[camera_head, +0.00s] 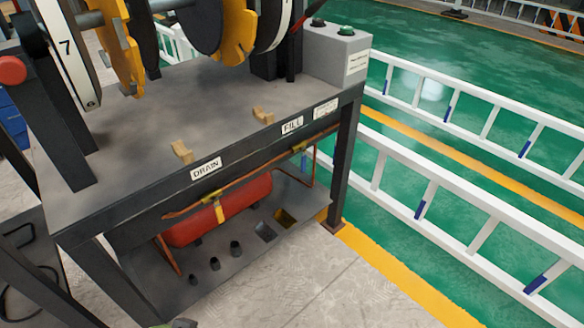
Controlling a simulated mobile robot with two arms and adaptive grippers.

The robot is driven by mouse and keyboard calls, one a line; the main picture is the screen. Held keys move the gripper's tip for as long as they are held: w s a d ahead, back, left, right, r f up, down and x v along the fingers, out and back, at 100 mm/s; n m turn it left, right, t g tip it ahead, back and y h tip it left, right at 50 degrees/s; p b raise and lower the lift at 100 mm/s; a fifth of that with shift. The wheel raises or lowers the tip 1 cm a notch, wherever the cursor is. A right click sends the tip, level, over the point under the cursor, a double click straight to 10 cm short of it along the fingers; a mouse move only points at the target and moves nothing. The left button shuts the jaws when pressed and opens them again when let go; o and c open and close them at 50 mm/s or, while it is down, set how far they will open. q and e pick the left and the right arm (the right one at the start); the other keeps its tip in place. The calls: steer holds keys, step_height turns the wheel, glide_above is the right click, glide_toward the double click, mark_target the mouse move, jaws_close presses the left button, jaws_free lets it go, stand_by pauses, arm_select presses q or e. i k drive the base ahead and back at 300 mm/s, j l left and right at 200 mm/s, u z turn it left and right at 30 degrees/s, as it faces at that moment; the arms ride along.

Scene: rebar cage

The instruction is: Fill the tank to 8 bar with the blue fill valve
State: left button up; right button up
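The red tank (232,204) lies on the lower shelf of a grey steel bench, partly hidden by a copper pipe (250,174). A FILL label (292,125) and a DRAIN label (206,168) sit on the bench's front edge. A brass fitting (298,147) sits on the pipe below FILL, and another brass fitting (211,197) below DRAIN. No pressure reading is legible. Neither of my grippers can be made out.
The bench top (190,110) carries two small tan blocks (182,152) and large disc assemblies (128,50). A grey button box (337,55) stands at its back right corner. White ladder-like rails (440,190) stand right; concrete floor (330,285) in front is clear.

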mark_target(304, 164)
steer(key=i+l+u, duration=0.5)
steer(key=i+l, duration=0.65)
